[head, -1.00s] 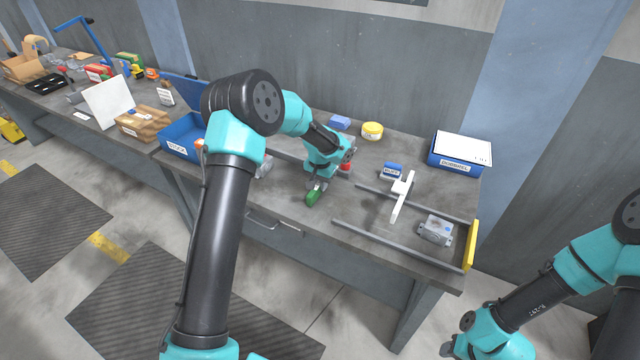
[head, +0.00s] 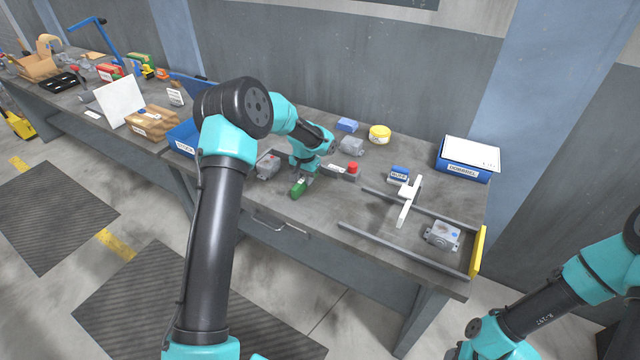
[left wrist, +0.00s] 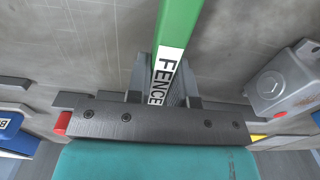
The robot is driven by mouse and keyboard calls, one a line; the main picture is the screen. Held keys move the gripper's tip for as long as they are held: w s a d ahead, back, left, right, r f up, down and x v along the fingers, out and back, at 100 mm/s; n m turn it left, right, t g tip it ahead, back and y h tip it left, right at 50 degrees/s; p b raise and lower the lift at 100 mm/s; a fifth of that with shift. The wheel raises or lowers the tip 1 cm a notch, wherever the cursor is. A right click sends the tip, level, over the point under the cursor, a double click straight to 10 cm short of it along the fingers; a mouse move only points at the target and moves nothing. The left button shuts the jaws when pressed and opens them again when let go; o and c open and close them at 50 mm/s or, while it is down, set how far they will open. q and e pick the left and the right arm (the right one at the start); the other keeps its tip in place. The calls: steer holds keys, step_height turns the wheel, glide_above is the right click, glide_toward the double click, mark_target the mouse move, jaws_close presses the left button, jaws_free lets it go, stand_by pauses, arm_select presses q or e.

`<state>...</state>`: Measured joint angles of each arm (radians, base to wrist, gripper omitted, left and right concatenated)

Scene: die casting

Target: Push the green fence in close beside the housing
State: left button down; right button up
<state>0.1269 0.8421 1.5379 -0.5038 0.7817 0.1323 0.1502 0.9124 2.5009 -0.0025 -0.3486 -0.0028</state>
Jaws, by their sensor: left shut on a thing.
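The green fence (head: 298,188) is a narrow bar at the front of the table's middle. My left gripper (head: 305,176) is shut on it; in the left wrist view the fence (left wrist: 177,28), with its white FENCE label, stands between the fingers (left wrist: 165,90). A grey housing (head: 267,166) with a red spot sits just left of the fence, with a small gap between them. In the left wrist view this housing (left wrist: 284,82) is at the right, apart from the fence. My right arm is at the lower right; its gripper end is cut off by the bottom edge.
A red-capped fixture (head: 352,168) and another grey housing (head: 352,146) lie right of my left gripper. A third grey part (head: 442,236) lies between rails by a yellow end stop (head: 478,250). A blue bin (head: 182,140) stands to the left.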

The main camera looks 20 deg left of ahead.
arm_select(q)
steer(key=a, duration=0.6)
steer(key=w+a, duration=0.1)
steer(key=a, duration=0.2)
steer(key=shift+a, duration=0.4)
steer(key=c, duration=1)
jaws_free()
step_height(320, 180, up, 17)
steer(key=shift+r, duration=0.2)
